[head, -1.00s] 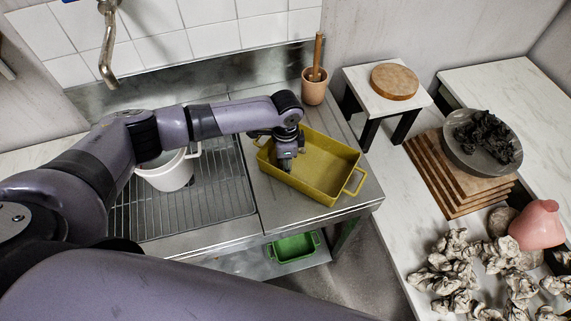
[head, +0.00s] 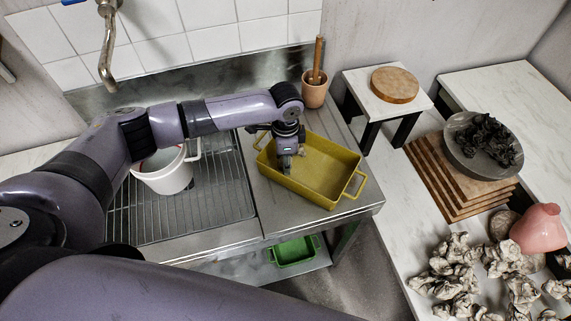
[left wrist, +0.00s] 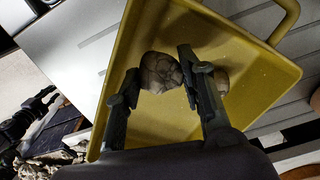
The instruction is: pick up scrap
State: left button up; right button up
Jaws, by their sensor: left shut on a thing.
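My left gripper (head: 285,166) reaches down over the left part of a yellow tray (head: 345,172) with handles. In the left wrist view, its fingers (left wrist: 155,88) are shut on a rounded, cracked grey-brown scrap lump (left wrist: 161,72). The yellow tray (left wrist: 165,25) lies below it. I cannot tell whether the lump touches the tray floor. A second, tan piece (left wrist: 222,80) shows partly behind one finger. In the head view the held lump is mostly hidden by the gripper. My right gripper is not in view.
A white pot (head: 166,176) stands on the rack to the left. A terracotta cup (head: 314,92) is behind the tray, and a green tray (head: 294,250) is on the shelf below. Several crumpled pale lumps (head: 455,265) and a pink vase (head: 537,230) crowd the right counter.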

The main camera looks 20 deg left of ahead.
pick_arm(q)
notch_tip(320, 180, up, 17)
jog(key=b, duration=0.2)
jog(key=shift+b, duration=0.35)
jog(key=s+a+f+n+b, duration=0.1)
jog(key=s+a+n, duration=0.1)
jog(key=s+n, duration=0.4)
jog(key=s+a+f+n+b, duration=0.1)
jog(key=s+a+n, duration=0.1)
jog(key=s+n, duration=0.5)
jog(key=shift+s+f, duration=0.35)
jog(key=shift+s, duration=0.1)
jog(key=shift+w, duration=0.1)
